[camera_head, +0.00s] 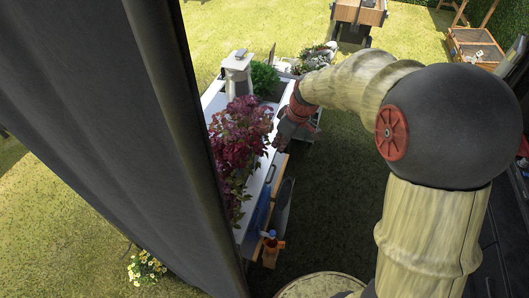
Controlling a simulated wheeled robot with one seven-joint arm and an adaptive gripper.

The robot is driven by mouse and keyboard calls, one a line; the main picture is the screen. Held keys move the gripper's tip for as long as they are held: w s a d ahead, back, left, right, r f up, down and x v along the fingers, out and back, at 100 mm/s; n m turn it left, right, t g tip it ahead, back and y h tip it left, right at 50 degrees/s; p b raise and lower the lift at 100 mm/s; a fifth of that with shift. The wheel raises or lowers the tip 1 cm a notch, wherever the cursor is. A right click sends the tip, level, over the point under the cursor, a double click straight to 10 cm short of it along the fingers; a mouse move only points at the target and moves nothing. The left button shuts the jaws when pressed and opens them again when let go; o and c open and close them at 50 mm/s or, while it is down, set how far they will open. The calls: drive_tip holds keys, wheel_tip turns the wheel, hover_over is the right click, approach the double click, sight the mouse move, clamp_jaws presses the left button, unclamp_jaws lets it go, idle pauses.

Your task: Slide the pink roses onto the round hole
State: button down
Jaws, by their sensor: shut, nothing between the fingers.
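Dark pink to purple flowers (238,137) form a leafy mass along the white table, left of the picture's middle. I cannot tell whether these are the pink roses. I cannot make out a round hole. My gripper (279,143) is small and dark in this view, at the table's right edge, just right of the flowers. It is shut with nothing held. I cannot tell whether it touches the flowers or the table edge.
A white table (213,103) carries a green plant (264,77) and a pale post-like object (238,73) at its far end. A dark panel blocks the left. Grass lies right of the table.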

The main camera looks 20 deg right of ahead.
drive_tip(key=w+f, duration=0.2)
drive_tip(key=f, duration=0.4)
drive_tip(key=w+f+n+p, duration=0.1)
drive_tip(key=w+f, duration=0.2)
drive_tip(key=f, duration=0.4)
drive_tip(key=w+f+n, duration=0.1)
drive_tip(key=w+f, duration=0.1)
drive_tip(key=f, duration=0.4)
drive_tip(key=shift+w+d+f+g+y, duration=0.15)
drive_tip(key=shift+w+d+g+y, duration=0.15)
drive_tip(key=shift+w+d, duration=0.1)
drive_tip(key=shift+w+a+p, duration=0.35)
drive_tip(key=shift+w+a, duration=0.5)
drive_tip(key=shift+a, duration=0.1)
drive_tip(key=shift+w+a, duration=0.45)
drive_tip(key=shift+a, duration=0.1)
drive_tip(key=w+a+b, duration=0.1)
drive_tip(key=w+a, duration=0.2)
drive_tip(key=w+a+b, duration=0.1)
drive_tip(key=w+a, duration=0.2)
drive_tip(key=a, duration=0.1)
drive_tip(key=w+a+b, duration=0.1)
drive_tip(key=w+a, duration=0.2)
drive_tip(key=a, duration=0.1)
drive_tip(key=shift+w+a, duration=0.1)
drive_tip(key=shift+w, duration=0.2)
